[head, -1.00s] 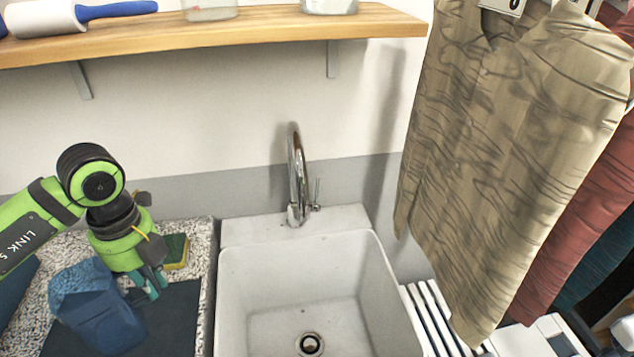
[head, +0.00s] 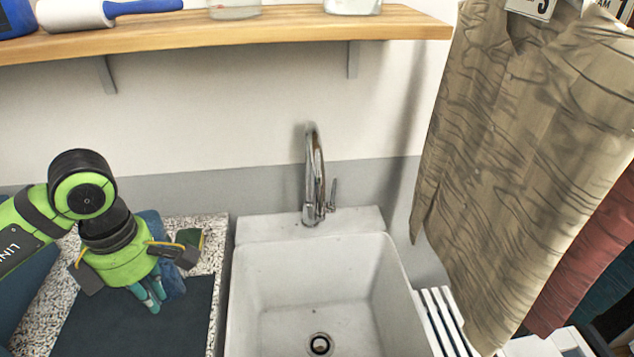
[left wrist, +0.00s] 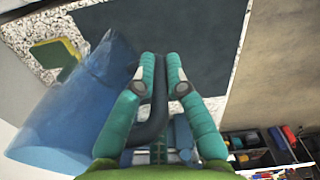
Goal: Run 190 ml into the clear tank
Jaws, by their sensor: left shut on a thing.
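My left gripper (head: 151,294) is shut on the dark handle (left wrist: 158,108) of a blue see-through jug (left wrist: 75,112). In the head view the jug (head: 172,279) is mostly hidden behind the gripper, over the counter left of the sink. Its contents cannot be made out. A chrome tap (head: 312,180) with a side lever (head: 333,194) stands at the back of the white sink (head: 265,285); no water shows from its spout. Two clear containers (head: 234,10) (head: 352,6) on the shelf are cut off by the top edge; I cannot tell whether either is the tank. My right gripper is out of view.
A dark mat (head: 185,318) lies on the speckled counter (head: 207,262), with a yellow-green sponge (head: 190,240) behind the gripper. A wooden shelf (head: 270,32) runs above. Hanging clothes (head: 515,150) crowd the right side. The sink basin is clear.

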